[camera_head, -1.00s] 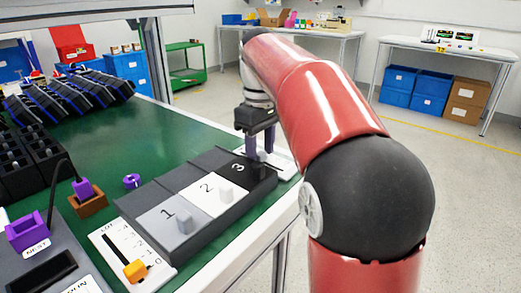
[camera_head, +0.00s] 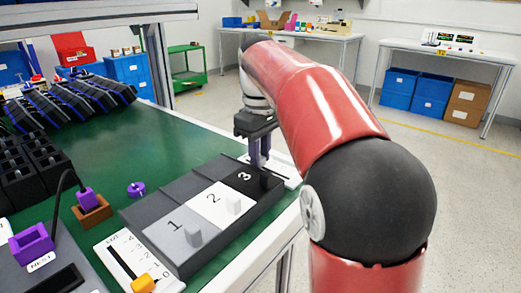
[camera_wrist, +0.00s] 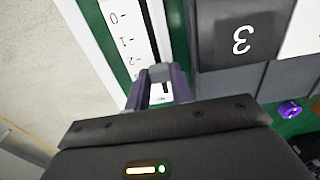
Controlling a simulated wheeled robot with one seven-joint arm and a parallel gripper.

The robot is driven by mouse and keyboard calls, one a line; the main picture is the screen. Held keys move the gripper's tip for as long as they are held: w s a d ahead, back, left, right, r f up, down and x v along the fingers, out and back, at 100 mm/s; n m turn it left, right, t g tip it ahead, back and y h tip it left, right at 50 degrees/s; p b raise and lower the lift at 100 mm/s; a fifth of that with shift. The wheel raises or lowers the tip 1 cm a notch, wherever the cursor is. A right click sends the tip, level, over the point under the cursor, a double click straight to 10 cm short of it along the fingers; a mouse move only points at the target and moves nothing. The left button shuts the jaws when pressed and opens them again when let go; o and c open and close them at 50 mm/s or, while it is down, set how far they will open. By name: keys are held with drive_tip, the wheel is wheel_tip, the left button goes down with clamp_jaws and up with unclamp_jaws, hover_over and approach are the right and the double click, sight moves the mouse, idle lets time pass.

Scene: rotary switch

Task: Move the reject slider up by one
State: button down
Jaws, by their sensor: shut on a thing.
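A white slider plate with a dark slot and numbered marks (camera_wrist: 127,35) lies at the upper left in the wrist view. Its edge also shows beyond the box marked 3 in the head view (camera_head: 290,179). My gripper (camera_wrist: 154,84) is shut on a small grey slider knob (camera_wrist: 160,72) in that slot, near the mark that looks like 2. In the head view my gripper (camera_head: 260,157) points down onto this plate, and its fingers hide the knob. The plate's name is not readable. A second slider plate marked LOT (camera_head: 120,257) has an orange knob (camera_head: 143,284).
A long box with panels 1, 2 and 3 (camera_head: 213,203) and upright knobs stands close beside my fingers. A purple ring (camera_head: 135,189), a brown block (camera_head: 91,210) and black racks (camera_head: 35,160) are on the green bench top (camera_head: 150,150). The bench's front edge is near.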

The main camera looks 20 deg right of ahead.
drive_tip(key=shift+w+a, duration=0.25)
drive_tip(key=shift+w, duration=0.1)
drive_tip(key=c, duration=1.2)
unclamp_jaws()
drive_tip(key=shift+s, duration=0.1)
drive_tip(key=shift+r, duration=0.1)
wheel_tip(320, 180, up, 8)
drive_tip(key=shift+f+p, duration=0.2)
drive_tip(key=shift+p, duration=0.5)
